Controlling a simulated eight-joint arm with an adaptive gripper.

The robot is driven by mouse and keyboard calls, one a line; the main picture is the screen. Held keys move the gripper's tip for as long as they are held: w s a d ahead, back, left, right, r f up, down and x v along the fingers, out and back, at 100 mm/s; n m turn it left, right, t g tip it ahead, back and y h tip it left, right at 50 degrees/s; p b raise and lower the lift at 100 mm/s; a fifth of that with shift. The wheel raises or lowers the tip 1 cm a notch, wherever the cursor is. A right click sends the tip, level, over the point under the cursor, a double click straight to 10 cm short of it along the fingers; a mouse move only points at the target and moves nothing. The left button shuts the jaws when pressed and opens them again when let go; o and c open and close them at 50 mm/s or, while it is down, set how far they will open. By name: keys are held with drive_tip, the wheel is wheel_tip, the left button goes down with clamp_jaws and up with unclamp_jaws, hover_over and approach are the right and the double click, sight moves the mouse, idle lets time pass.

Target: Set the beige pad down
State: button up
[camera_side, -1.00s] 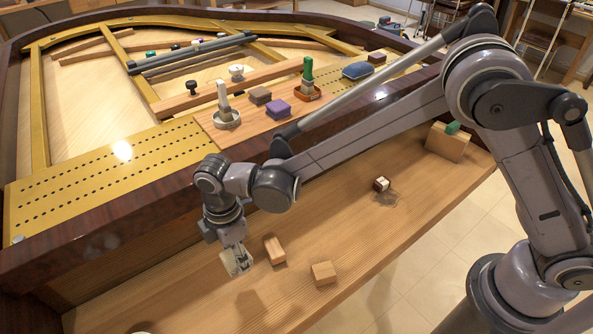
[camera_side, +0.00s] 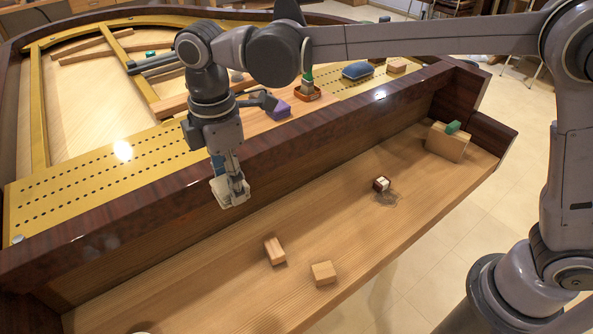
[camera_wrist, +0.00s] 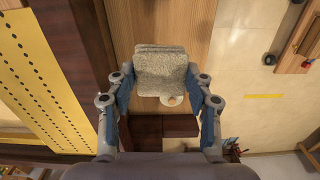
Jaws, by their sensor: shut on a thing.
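The beige pad (camera_wrist: 160,72) is a rough, greyish-beige slab gripped between my fingers in the wrist view. In the side view the pad (camera_side: 221,191) looks pale and is partly covered by the fingers. My gripper (camera_side: 231,190) is shut on it and points down. It hangs in the air by the dark inner wall of the wooden key shelf (camera_side: 330,222). The wrist view shows a finger on either side of the pad.
Two tan wooden blocks (camera_side: 274,251) (camera_side: 323,273) lie on the shelf below. A small red-brown and white block (camera_side: 381,184) and a larger block with a green item (camera_side: 447,142) are farther right. The dark rim (camera_side: 120,213) stands above the shelf. The shelf between these is bare.

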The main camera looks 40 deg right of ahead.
drive_tip(key=w+d+m, duration=0.3)
drive_tip(key=w+d, duration=0.1)
drive_tip(key=d, duration=0.9)
drive_tip(key=w+d+m, duration=0.3)
drive_tip(key=d, duration=0.9)
drive_tip(key=s+d+m, duration=0.3)
drive_tip(key=d, duration=0.8)
drive_tip(key=s+d+m, duration=0.2)
drive_tip(key=d, duration=0.9)
drive_tip(key=s+d+m, duration=0.6)
drive_tip(key=s+d, duration=1.2)
wheel_tip(320, 180, down, 18)
drive_tip(key=w+a+f, duration=0.1)
drive_tip(key=w+f, duration=0.1)
drive_tip(key=w, duration=0.1)
drive_tip(key=w+a+f, duration=0.1)
drive_tip(key=w+f, duration=0.1)
drive_tip(key=w, duration=0.2)
drive_tip(key=w+a+f, duration=0.1)
drive_tip(key=w+f, duration=0.2)
drive_tip(key=shift+w, duration=0.35)
drive_tip(key=shift+w+f, duration=0.1)
drive_tip(key=shift+f, duration=1.95)
drive_tip(key=shift+f, duration=0.15)
